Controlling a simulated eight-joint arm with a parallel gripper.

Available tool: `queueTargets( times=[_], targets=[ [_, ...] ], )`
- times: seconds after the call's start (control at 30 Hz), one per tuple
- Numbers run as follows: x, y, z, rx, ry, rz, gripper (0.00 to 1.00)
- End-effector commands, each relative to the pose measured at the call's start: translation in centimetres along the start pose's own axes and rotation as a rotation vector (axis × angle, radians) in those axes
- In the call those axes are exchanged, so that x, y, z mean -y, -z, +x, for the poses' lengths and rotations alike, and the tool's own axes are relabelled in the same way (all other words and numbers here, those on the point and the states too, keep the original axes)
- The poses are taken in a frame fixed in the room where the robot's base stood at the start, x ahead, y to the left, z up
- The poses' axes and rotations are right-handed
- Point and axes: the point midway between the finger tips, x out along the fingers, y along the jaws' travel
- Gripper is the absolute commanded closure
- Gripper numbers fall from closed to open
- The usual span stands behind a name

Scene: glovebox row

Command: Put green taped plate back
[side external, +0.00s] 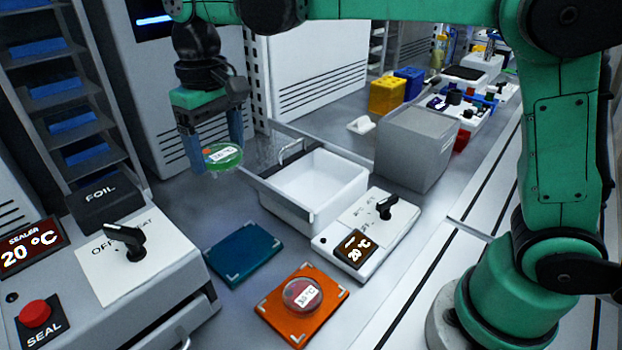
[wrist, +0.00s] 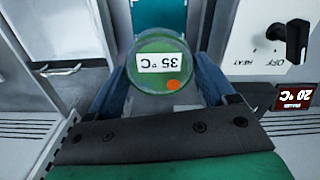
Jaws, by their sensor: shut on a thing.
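My gripper (side external: 212,148) is shut on the green plate (side external: 224,155), a round clear dish with a green body, a white label and an orange dot. It is held in the air, left of the open white drawer (side external: 345,194). In the wrist view the green plate (wrist: 174,78) sits between the blue fingers of my gripper (wrist: 158,85), and its label reads 35 °C upside down. A teal pad (side external: 243,253) with white corner marks lies empty on the bench. An orange pad (side external: 268,308) bears another dish (side external: 302,293) with a pinkish look and a label.
A control box (side external: 368,235) with a black knob and a 20 °C display adjoins the drawer. The sealer (side external: 125,250) stands at left with its own knob and red button. A grey box (side external: 417,147) and yellow (side external: 387,95) and blue racks stand behind.

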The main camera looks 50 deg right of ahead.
Motion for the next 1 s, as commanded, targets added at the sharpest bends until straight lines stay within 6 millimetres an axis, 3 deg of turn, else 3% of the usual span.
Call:
queueTargets(
  times=[0.4,0.83,1.0],
  targets=[
    [-0.1,0.0,10.7,-0.001,0.001,0.002,0.83],
    [-0.1,0.0,16.4,-0.002,0.001,0.002,0.83],
    [-0.1,0.0,17.4,-0.002,0.001,0.002,0.83]
  ],
)
